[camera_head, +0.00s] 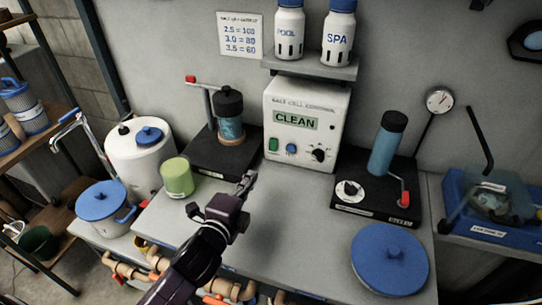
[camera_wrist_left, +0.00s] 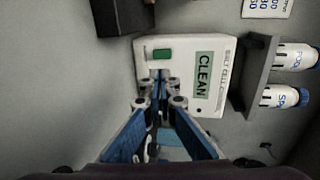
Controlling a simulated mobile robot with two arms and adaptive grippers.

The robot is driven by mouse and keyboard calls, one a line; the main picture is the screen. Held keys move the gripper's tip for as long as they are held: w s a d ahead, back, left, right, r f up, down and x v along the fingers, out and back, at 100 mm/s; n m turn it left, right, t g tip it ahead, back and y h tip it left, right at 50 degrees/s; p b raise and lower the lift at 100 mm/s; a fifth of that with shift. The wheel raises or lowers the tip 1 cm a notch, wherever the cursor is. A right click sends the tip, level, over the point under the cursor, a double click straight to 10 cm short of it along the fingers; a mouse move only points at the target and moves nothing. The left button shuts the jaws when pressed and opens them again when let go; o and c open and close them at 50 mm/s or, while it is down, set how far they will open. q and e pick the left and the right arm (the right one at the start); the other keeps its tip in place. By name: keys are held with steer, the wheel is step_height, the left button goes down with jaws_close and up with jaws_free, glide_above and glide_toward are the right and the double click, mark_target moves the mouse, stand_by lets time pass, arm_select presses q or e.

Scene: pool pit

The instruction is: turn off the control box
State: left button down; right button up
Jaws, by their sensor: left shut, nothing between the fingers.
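The control box (camera_head: 335,118) is white and stands upright at the back middle of the grey bench. Its display (camera_head: 296,120) reads CLEAN. Below the display are a green rocker switch (camera_head: 273,144), a blue button (camera_head: 291,148) and a black knob (camera_head: 318,154). My left gripper (camera_head: 247,181) is shut and empty, in front of the box and left of its switch in the head view. In the left wrist view the box (camera_wrist_left: 180,46) and green switch (camera_wrist_left: 161,55) show beyond the fingertips (camera_wrist_left: 160,84). The fingers hide the box's lower front there. My right gripper is not visible.
A green cup (camera_head: 177,178) stands left of my gripper. A bottle shelf (camera_head: 310,66) hangs above. A blue lid (camera_head: 390,260) lies front right. The bench middle is clear.

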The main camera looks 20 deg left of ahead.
mark_target(271, 148)
arm_select(q)
steer(key=shift+w+f, duration=0.35)
steer(key=shift+f, duration=0.2)
steer(key=shift+w, duration=0.15)
steer(key=shift+r, duration=0.1)
steer(key=shift+s+r, duration=0.1)
steer(key=shift+s, duration=0.2)
steer(key=w, duration=0.4)
steer(key=w+f+p, duration=0.1)
steer(key=w, duration=0.4)
steer(key=w+f+p, duration=0.1)
steer(key=w, duration=0.4)
steer(key=shift+d+f, duration=0.25)
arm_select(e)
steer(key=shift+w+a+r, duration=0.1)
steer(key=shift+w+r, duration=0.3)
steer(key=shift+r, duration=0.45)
